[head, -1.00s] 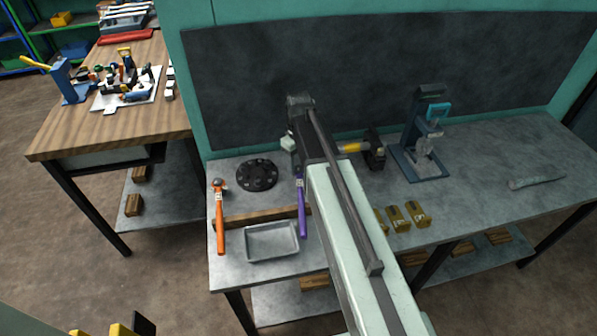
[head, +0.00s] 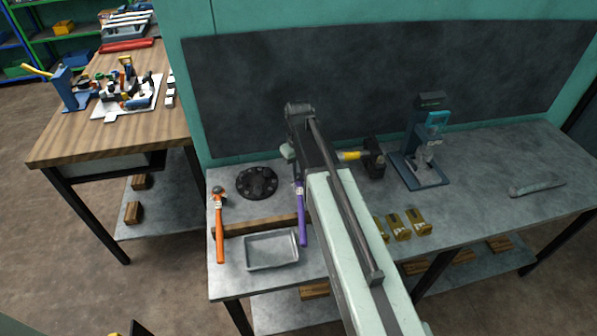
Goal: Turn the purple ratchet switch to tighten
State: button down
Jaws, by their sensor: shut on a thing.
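The purple ratchet (head: 302,222) lies on the grey workbench (head: 470,205), its handle pointing toward the front edge, right of a grey tray. An orange ratchet (head: 219,232) lies farther left across a wooden strip.
A grey tray (head: 271,264) sits at the front, with a black round plate (head: 257,183) behind. A yellow-handled hammer (head: 372,160), a blue press (head: 428,150) and brass blocks (head: 399,228) stand to the right. The bench's right part is mostly clear around a grey bar (head: 537,187).

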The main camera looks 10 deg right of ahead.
aim_at(298, 176)
jog(key=m, duration=0.4)
jog(key=shift+m, duration=0.4)
dwell(0.4)
jog(key=c, duration=1.1)
grip_release()
jog(key=shift+o, duration=0.2)
notch_tip(298, 176, up, 8)
jog(key=p, duration=0.8)
jog(key=shift+f, duration=0.1)
